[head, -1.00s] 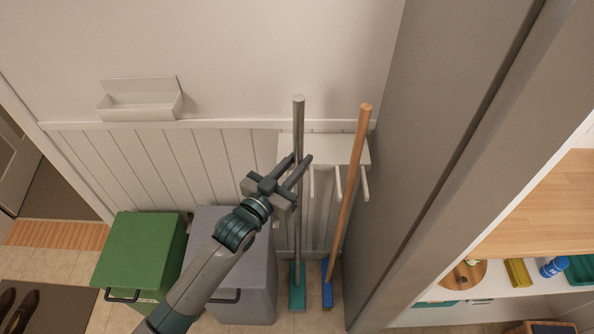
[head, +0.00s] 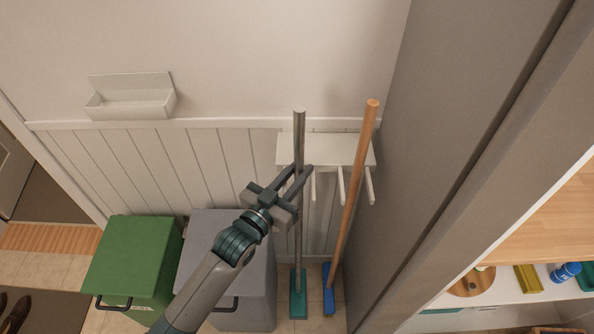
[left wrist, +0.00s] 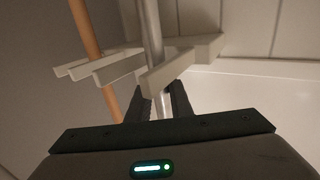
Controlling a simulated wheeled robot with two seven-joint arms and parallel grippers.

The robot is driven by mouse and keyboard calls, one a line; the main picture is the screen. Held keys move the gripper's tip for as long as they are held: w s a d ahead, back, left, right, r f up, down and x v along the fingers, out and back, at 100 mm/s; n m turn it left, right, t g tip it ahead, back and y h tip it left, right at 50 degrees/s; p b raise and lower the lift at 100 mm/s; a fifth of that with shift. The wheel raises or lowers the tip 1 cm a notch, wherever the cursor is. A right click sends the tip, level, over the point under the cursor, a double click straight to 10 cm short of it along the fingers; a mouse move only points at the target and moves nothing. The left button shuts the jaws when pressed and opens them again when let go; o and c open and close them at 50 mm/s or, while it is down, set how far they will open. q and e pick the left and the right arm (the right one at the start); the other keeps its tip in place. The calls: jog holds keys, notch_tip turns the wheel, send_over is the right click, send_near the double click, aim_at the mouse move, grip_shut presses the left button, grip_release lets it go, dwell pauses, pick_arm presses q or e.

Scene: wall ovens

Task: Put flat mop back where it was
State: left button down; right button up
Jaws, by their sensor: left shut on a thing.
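The flat mop has a grey metal pole (head: 299,140) and a teal head (head: 298,293). It stands nearly upright at the left end of a white wall rack (head: 330,149) with several pegs. My left gripper (head: 304,178) is shut on the pole just below the rack's level. In the left wrist view the pole (left wrist: 150,35) runs down between my fingers (left wrist: 163,103), beside a rack peg (left wrist: 172,70). I cannot tell whether the pole is seated between two pegs. The teal head appears to be at floor level. My right gripper is not in view.
A wooden-handled broom (head: 357,180) with a blue head leans at the rack, right of the mop. A grey bin (head: 243,290) and a green bin (head: 132,262) stand to the left. A tall grey cabinet side (head: 450,130) closes off the right.

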pick_arm(q)
jog(key=shift+s+r, duration=0.15)
jog(key=shift+r, duration=0.05)
jog(key=shift+f, duration=0.1)
jog(key=c, duration=2)
grip_release()
jog(key=shift+f, duration=0.2)
jog(key=o, duration=0.4)
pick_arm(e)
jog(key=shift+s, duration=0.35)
pick_arm(q)
jog(key=shift+r, duration=0.1)
